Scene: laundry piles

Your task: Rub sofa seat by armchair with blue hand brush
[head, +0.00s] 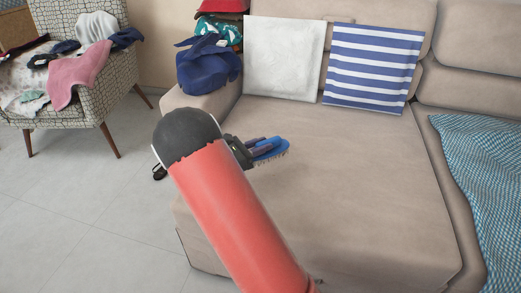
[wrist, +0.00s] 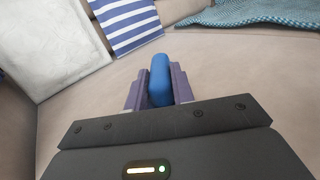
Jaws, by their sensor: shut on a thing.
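The blue hand brush (head: 270,149) is held in my gripper (head: 258,147) over the left part of the sofa seat (head: 330,180). In the wrist view the brush's blue body (wrist: 160,82) stands between the two purple-grey fingers of my gripper (wrist: 158,88), which are shut on it. Its pale bristles point down towards the seat in the head view. I cannot tell whether they touch the fabric. The armchair (head: 117,85), with a patterned cover, stands at the far left. My red arm hides part of the seat's front left.
A white cushion (head: 283,58) and a blue-striped cushion (head: 373,66) lean on the backrest. Dark blue clothes (head: 208,68) lie on the sofa's left arm. A teal patterned cloth (head: 485,180) covers the right side. Clothes, including a pink one (head: 78,75), fill the armchair. The middle seat is clear.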

